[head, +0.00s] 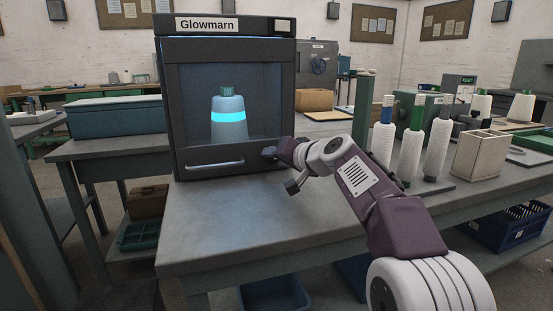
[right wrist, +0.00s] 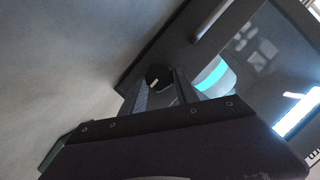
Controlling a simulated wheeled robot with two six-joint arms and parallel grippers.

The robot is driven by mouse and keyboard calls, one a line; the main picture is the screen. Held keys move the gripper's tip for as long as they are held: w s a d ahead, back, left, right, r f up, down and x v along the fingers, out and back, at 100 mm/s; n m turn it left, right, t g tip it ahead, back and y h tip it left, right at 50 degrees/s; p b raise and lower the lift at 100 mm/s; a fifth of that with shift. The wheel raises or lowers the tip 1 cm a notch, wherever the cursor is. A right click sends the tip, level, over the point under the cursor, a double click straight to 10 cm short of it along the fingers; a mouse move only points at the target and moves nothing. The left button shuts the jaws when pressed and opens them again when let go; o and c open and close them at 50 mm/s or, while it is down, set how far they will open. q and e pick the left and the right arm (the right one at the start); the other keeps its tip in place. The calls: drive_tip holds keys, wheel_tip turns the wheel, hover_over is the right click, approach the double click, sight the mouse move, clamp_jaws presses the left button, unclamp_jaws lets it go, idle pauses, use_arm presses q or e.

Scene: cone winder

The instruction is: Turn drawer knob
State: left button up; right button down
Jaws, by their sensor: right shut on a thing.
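The dark Glowmarn cabinet (head: 184,110) stands on the grey workbench, with a glass front and a drawer below it. The drawer has a silver bar handle (head: 215,164), also seen in the right wrist view (right wrist: 212,20). A round black knob (right wrist: 158,77) with a pale mark sits on the drawer front, between my right gripper's fingers. My right gripper (head: 272,153) is at the lower right of the cabinet front and shut on the knob; its fingers (right wrist: 162,88) point at the drawer face. In the head view the gripper mostly hides the knob. My left gripper is not in view.
A cone with a glowing cyan band (head: 228,117) stands behind the glass. White yarn spools (head: 410,150) and a beige box (head: 478,154) stand on the bench right of my arm. The bench top (head: 240,215) before the cabinet is clear. A blue case (head: 105,117) is at left.

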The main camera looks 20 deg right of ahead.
drive_tip(key=c, duration=0.9)
unclamp_jaws()
drive_tip(key=p+v, duration=0.1)
drive_tip(key=v, duration=0.7)
drive_tip(key=shift+r, duration=0.1)
drive_tip(key=shift+s+d, duration=0.15)
drive_tip(key=shift+s, duration=0.35)
